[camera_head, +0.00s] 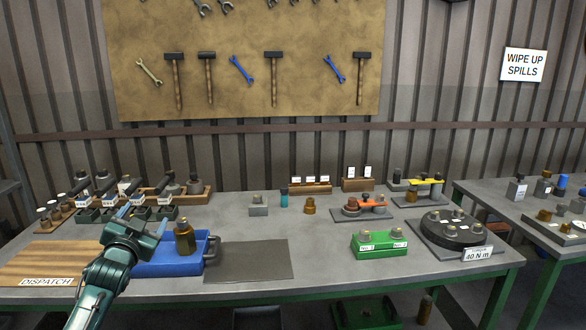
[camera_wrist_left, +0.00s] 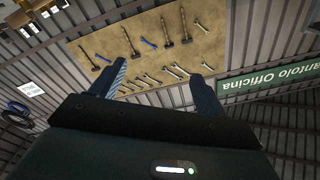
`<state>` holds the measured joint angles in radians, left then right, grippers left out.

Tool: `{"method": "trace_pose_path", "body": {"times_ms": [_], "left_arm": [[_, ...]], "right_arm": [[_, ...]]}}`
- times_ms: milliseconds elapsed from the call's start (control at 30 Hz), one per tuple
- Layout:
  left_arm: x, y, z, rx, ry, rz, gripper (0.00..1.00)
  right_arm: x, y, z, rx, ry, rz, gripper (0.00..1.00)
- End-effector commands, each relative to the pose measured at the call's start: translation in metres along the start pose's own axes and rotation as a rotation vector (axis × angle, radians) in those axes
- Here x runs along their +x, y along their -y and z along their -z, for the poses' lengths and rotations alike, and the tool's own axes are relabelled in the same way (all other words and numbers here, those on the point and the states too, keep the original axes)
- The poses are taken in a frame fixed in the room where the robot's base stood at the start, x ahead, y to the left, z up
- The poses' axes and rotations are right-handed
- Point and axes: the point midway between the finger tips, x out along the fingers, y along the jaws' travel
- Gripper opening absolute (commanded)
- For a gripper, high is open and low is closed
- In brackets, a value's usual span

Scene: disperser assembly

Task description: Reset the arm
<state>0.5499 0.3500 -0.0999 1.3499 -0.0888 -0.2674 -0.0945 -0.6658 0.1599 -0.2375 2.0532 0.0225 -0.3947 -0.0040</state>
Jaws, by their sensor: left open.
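My left gripper (camera_head: 141,217) comes in from the left in the head view, above the left side of the blue tray (camera_head: 170,267). It is open and nothing shows between its fingers. In the left wrist view the two fingers (camera_wrist_left: 160,85) stand apart, with the wall and tool board behind them. An amber-brown bottle (camera_head: 185,238) stands upright in the blue tray, to the right of the gripper and apart from it. My right gripper is in neither view.
A wooden board labelled DISPATCH (camera_head: 50,262) lies at the left. A grey mat (camera_head: 248,260) is bare. A green block (camera_head: 379,245) and a round dark fixture (camera_head: 452,229) stand at the right. Racks (camera_head: 190,196) stand at the back left. The table centre has free room.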

Motion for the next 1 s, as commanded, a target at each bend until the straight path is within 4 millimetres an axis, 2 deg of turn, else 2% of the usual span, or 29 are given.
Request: {"method": "trace_pose_path", "body": {"times_ms": [67,100,267,367,467,567,700,800,900,1000], "left_arm": [[-0.001,-0.009,-0.020,-0.168,0.110,-0.036,0.75],[-0.008,-0.021,-0.032,-0.213,0.149,-0.059,0.75],[-0.050,-0.075,-0.066,-0.199,0.185,-0.138,0.75],[-0.083,-0.110,-0.087,-0.204,0.217,-0.192,0.75],[-0.127,-0.148,-0.109,-0.218,0.257,-0.256,0.75],[-0.184,-0.188,-0.129,-0.245,0.307,-0.328,0.75],[-0.278,-0.236,-0.146,-0.302,0.388,-0.428,0.75],[-0.339,-0.258,-0.148,-0.350,0.444,-0.482,0.75],[-0.386,-0.270,-0.145,-0.390,0.492,-0.518,0.75],[-0.416,-0.276,-0.141,-0.420,0.524,-0.538,0.75]], "right_arm": [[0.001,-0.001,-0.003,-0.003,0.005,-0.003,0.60],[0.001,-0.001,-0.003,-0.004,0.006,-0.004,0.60],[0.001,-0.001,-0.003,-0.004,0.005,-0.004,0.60],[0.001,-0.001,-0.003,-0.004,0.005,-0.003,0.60],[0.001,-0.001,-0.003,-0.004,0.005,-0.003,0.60],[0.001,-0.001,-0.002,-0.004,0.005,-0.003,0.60],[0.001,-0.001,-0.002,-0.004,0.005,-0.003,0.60],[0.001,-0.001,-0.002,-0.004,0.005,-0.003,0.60],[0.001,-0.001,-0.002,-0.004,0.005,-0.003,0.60],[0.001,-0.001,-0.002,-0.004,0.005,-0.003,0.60]]}}
